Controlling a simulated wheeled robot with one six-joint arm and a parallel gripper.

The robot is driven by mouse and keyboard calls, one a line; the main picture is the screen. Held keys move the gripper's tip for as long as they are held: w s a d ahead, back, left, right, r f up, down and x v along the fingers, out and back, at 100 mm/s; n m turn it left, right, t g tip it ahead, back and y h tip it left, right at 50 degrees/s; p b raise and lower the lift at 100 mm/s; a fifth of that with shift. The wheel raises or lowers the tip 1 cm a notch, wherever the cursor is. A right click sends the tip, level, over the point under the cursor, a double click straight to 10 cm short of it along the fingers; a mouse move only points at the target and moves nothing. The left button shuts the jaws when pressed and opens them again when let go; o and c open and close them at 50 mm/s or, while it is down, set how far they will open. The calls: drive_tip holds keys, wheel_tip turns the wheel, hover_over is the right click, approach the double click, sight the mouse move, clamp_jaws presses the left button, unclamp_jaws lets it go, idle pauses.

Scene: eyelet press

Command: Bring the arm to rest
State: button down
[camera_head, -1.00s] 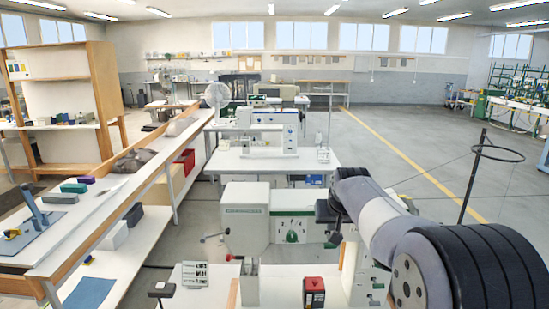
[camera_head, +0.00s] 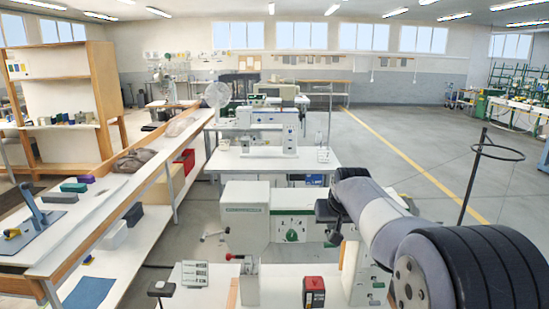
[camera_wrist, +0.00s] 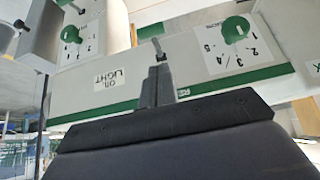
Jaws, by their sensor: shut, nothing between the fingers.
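My gripper shows in the wrist view (camera_wrist: 158,84), its two dark fingers together with nothing between them. It points toward the front face of the press (camera_wrist: 90,95), a white and green machine with green dials and a label reading "OIL LIGHT". I cannot tell whether the fingertips touch it. In the head view my arm reaches in from the right over the press (camera_head: 245,212). The gripper's fingertips are hidden there behind my arm.
A red and black box (camera_head: 314,293) and a small white panel (camera_head: 194,274) sit on the press table. A long bench (camera_head: 110,205) runs along the left. A ring-topped stand (camera_head: 478,170) is at the right. Open floor (camera_head: 400,140) lies beyond.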

drive_tip(key=shift+s+f+t+b, duration=0.25)
drive_tip(key=shift+t+b, duration=0.55)
drive_tip(key=shift+b, duration=0.9)
drive_tip(key=shift+b, duration=0.4)
drive_tip(key=s+r+t+b, duration=0.5)
drive_tip(key=s+b, duration=0.7)
drive_tip(key=w+f+g+p, duration=0.4)
drive_tip(key=w+g+p, duration=0.1)
drive_tip(key=w+p, duration=0.7)
drive_tip(key=shift+w+p, duration=0.15)
drive_tip(key=shift+p, duration=1.1)
drive_tip(key=g+p, duration=0.1)
drive_tip(key=p, duration=0.2)
drive_tip(key=shift+w+g, duration=0.1)
drive_tip(key=shift+g, duration=0.2)
